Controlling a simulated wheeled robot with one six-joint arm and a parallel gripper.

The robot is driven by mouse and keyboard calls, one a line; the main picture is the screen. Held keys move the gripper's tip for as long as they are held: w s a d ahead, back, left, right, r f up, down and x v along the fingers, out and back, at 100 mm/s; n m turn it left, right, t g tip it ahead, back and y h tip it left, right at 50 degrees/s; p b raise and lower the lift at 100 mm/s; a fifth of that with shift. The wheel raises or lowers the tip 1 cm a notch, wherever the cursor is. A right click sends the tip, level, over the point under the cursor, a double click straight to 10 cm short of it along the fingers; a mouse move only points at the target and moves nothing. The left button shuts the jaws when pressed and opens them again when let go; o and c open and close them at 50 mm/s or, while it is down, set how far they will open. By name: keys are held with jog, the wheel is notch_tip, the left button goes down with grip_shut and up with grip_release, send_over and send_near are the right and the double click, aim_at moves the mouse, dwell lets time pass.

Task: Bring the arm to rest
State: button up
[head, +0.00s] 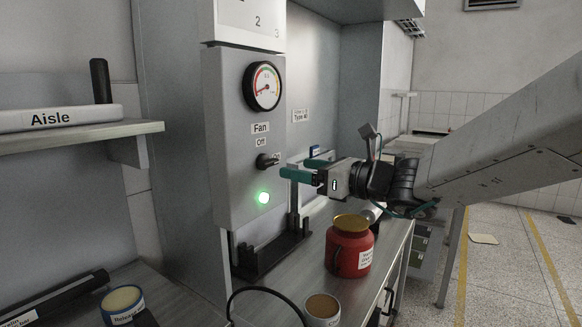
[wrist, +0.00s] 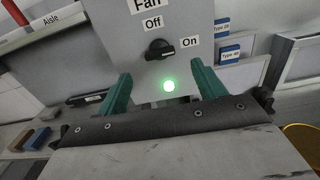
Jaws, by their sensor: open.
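My gripper (head: 300,169) is in front of the grey fan control panel (head: 230,130), its green fingers pointing at the fan knob (head: 266,161). In the wrist view the two green fingers (wrist: 160,85) are spread apart with nothing between them. The black knob (wrist: 159,49) sits beyond the fingertips, under the Off label and left of the On label, with its handle pointing sideways. A green lamp (head: 263,197) glows below the knob; it also shows in the wrist view (wrist: 169,86). My arm reaches in from the right.
A red jar (head: 349,248) with a gold lid stands on the bench below my gripper. An open tin (head: 322,309) and a labelled tin (head: 122,303) stand at the front. A shelf (head: 85,137) juts out at left. Open floor (head: 510,265) lies at right.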

jog(key=shift+s+d, duration=0.1)
jog(key=s+d+f+n+g+h, duration=0.1)
jog(key=s+f+n+g+h, duration=0.1)
jog(key=s+f+n+g, duration=0.55)
jog(key=s+d+f+n+g+h, duration=0.15)
jog(key=s+f+n, duration=0.25)
jog(key=s+n, duration=0.6)
jog(key=s+d+f+n+h, duration=0.2)
jog(key=s+d+n+h, duration=0.2)
jog(key=d, duration=0.4)
jog(key=s+d+f+n+h, duration=0.1)
jog(key=s+d+n+h, duration=0.3)
jog(key=s+d+h, duration=0.2)
jog(key=s+d, duration=0.2)
jog(key=s, duration=0.1)
jog(key=shift+d+f+g+h, duration=0.3)
jog(key=shift+d+f+h, duration=0.05)
